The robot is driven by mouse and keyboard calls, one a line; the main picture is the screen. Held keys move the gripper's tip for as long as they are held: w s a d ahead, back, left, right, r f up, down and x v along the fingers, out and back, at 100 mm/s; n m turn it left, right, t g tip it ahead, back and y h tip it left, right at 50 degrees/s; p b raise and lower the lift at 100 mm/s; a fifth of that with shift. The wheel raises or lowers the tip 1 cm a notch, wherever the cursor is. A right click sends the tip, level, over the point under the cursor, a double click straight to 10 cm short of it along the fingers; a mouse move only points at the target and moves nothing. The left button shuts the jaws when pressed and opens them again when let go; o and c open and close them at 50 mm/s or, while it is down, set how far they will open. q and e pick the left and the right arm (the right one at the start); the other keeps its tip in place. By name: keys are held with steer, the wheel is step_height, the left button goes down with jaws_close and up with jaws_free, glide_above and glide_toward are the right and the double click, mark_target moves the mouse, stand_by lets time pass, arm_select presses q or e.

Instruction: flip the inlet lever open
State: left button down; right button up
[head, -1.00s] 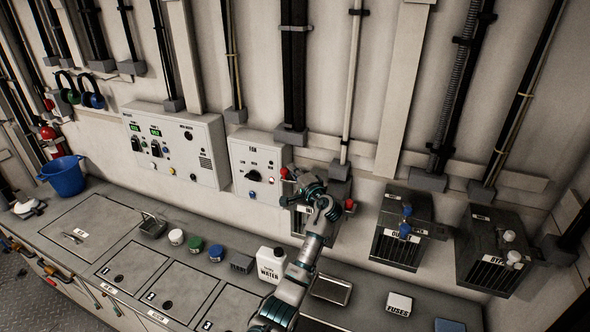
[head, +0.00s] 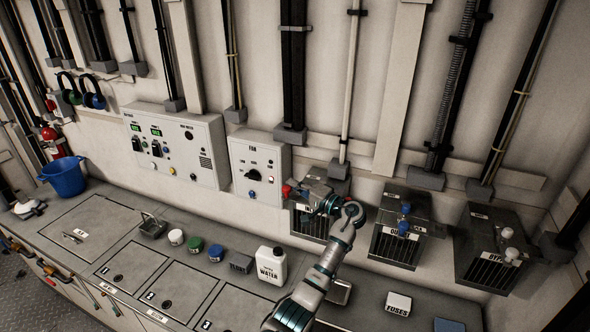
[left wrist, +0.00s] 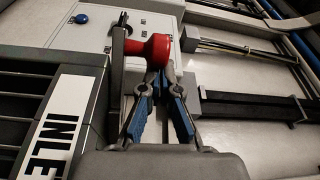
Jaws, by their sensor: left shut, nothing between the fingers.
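The inlet box (head: 308,222) is a dark grey unit on the wall with a slatted front. Its white label, partly in frame, reads "INLE" in the left wrist view (left wrist: 58,130). A red knob (head: 287,191) shows at the box's upper left. In the left wrist view the red knob (left wrist: 158,48) sits on a dark lever bar (left wrist: 117,75). My left gripper (head: 308,194) is at the top of the box, just right of the knob. Its blue-padded fingers (left wrist: 158,80) are shut and empty, tips close to the knob; I cannot tell whether they touch. My right gripper is out of view.
Two similar boxes, one with blue knobs (head: 405,217) and one with white knobs (head: 508,243), hang to the right. A control panel (head: 258,165) is to the left. A water bottle (head: 271,266) and a fuses box (head: 398,303) stand on the counter below.

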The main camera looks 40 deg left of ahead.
arm_select(q)
steer(key=d, duration=0.3)
steer(key=shift+s+r+p, duration=0.2)
steer(key=shift+s+p, duration=0.1)
steer(key=shift+p, duration=0.05)
steer(key=shift+d+f, duration=0.15)
steer(key=shift+d, duration=0.7)
steer(key=shift+a, duration=0.1)
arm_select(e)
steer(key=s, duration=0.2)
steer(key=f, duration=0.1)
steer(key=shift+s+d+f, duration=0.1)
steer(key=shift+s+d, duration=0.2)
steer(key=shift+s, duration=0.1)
arm_select(q)
step_height(320, 180, up, 10)
steer(key=shift+w, duration=0.15)
steer(key=shift+f, duration=0.1)
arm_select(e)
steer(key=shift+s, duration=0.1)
